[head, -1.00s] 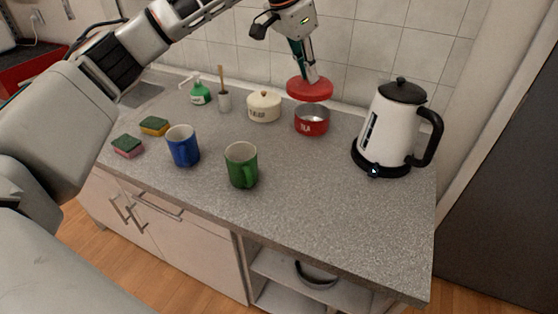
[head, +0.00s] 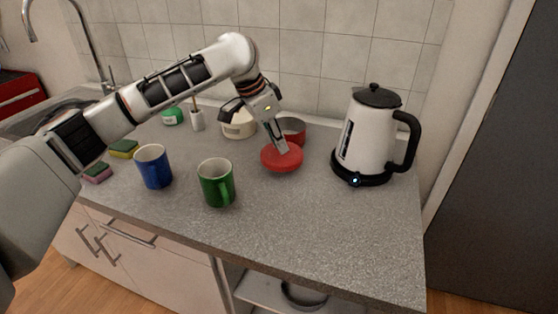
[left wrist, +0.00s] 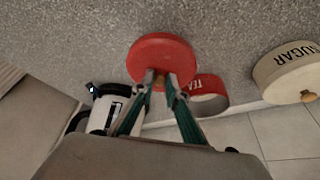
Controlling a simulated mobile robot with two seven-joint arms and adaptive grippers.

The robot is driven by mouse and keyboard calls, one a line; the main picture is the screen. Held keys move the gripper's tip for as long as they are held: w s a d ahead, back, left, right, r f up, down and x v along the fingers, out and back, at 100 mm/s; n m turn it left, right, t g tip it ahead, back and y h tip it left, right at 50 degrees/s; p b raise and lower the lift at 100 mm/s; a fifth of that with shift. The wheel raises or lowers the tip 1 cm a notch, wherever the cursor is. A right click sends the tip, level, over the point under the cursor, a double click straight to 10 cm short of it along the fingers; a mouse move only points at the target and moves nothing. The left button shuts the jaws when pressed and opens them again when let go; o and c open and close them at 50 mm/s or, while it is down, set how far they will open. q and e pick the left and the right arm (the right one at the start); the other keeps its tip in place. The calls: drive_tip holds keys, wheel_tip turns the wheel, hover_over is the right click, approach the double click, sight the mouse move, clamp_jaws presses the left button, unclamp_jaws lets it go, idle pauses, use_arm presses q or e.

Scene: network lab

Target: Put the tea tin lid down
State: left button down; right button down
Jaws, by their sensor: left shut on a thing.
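The red tea tin lid (head: 270,160) is low over the counter in front of the tin; I cannot tell whether it touches the counter. My left gripper (head: 282,147) points down and is shut on the lid's knob. In the left wrist view the round red lid (left wrist: 160,50) is at the fingertips of my left gripper (left wrist: 160,82), with a bit of the wooden knob showing. The open red tea tin (head: 295,129) stands behind the lid, partly hidden by the gripper and lid. It also shows in the left wrist view (left wrist: 208,88). My right gripper is not in view.
The white kettle (head: 366,135) stands right of the lid. The green mug (head: 215,187) and blue mug (head: 153,168) stand to the left. The cream sugar tin (head: 238,128) is behind the arm. The grey counter (head: 310,225) is clear in front and to the right.

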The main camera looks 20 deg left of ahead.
sight(277, 152)
use_arm(q)
wheel_tip(277, 152, down, 5)
drive_tip(key=shift+f+b, duration=0.1)
drive_tip(key=shift+b, duration=0.5)
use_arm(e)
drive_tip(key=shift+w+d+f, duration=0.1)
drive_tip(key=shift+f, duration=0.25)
use_arm(q)
drive_tip(key=shift+r, duration=0.2)
drive_tip(key=shift+r, duration=0.1)
drive_tip(key=shift+r+p, duration=0.1)
drive_tip(key=shift+p, duration=0.85)
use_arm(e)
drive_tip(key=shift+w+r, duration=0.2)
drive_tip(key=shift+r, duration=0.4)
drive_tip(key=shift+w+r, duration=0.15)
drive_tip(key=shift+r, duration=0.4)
use_arm(q)
drive_tip(key=shift+w+p, duration=0.1)
drive_tip(key=shift+p, duration=0.5)
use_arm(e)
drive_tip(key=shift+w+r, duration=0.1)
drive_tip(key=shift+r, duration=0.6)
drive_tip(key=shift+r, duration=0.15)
use_arm(q)
drive_tip(key=shift+f+p, duration=0.3)
drive_tip(key=shift+p, duration=0.8)
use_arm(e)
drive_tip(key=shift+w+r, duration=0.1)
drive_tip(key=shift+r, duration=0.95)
